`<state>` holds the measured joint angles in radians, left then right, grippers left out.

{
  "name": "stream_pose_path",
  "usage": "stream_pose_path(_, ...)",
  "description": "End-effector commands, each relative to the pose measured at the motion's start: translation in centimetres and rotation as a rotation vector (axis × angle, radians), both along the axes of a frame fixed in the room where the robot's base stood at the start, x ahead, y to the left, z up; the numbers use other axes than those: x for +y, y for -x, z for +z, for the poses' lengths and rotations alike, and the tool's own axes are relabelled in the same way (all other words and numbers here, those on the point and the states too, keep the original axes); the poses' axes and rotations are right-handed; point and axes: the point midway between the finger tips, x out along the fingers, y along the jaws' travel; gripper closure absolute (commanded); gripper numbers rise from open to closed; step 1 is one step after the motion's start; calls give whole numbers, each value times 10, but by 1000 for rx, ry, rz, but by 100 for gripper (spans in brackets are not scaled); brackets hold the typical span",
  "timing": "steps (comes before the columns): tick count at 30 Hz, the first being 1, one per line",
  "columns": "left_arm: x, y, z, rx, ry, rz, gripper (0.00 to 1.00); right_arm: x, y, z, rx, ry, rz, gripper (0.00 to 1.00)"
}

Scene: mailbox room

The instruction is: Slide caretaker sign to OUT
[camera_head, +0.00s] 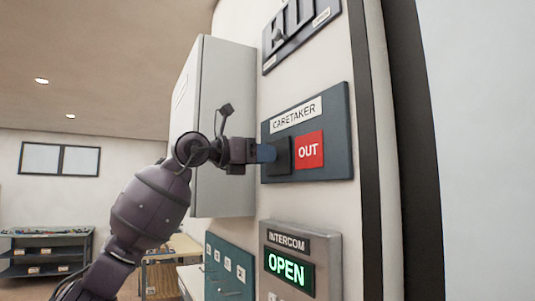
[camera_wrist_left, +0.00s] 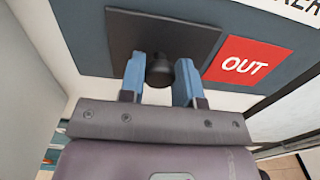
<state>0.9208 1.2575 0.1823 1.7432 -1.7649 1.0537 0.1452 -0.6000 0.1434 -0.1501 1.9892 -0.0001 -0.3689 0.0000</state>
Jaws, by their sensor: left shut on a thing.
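The caretaker sign (camera_head: 312,174) is a dark blue-grey wall panel with a white "CARETAKER" label (camera_head: 296,115). A red "OUT" field (camera_head: 309,150) shows on its right half and also in the left wrist view (camera_wrist_left: 244,62). A black sliding plate (camera_head: 285,154) sits left of the red field, and what lies behind it is hidden. The plate also shows in the left wrist view (camera_wrist_left: 195,38) with a round black knob (camera_wrist_left: 159,70). My left gripper (camera_head: 266,153) is shut on this knob, its blue fingers on either side. My right gripper is not in view.
A pale wall cabinet (camera_head: 222,100) stands close behind my left gripper. An intercom (camera_head: 328,255) reading "OPEN" is below the sign, beside a blue panel with hooks (camera_head: 230,268). A dark door frame (camera_head: 370,150) is to the right. A shelf cart (camera_head: 45,251) is far left.

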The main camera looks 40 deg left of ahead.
Motion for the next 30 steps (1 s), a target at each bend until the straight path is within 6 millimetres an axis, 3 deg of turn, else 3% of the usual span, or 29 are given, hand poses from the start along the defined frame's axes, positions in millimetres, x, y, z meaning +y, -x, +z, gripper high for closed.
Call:
stream_pose_path(5, 3, 0, 2, -5, 2, 7, 100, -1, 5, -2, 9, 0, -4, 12)
stream_pose_path(6, 3, 0, 2, -5, 2, 8, 66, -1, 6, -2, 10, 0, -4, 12)
stream_pose_path(10, 2, 0, 2, -5, 2, 7, 46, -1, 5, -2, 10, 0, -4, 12)
stream_pose_path(22, 4, 5, 0, -3, 1, 6, 45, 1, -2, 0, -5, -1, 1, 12)
stream_pose_path(30, 20, 42, -3, 1, 0, 8, 45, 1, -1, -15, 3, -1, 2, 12)
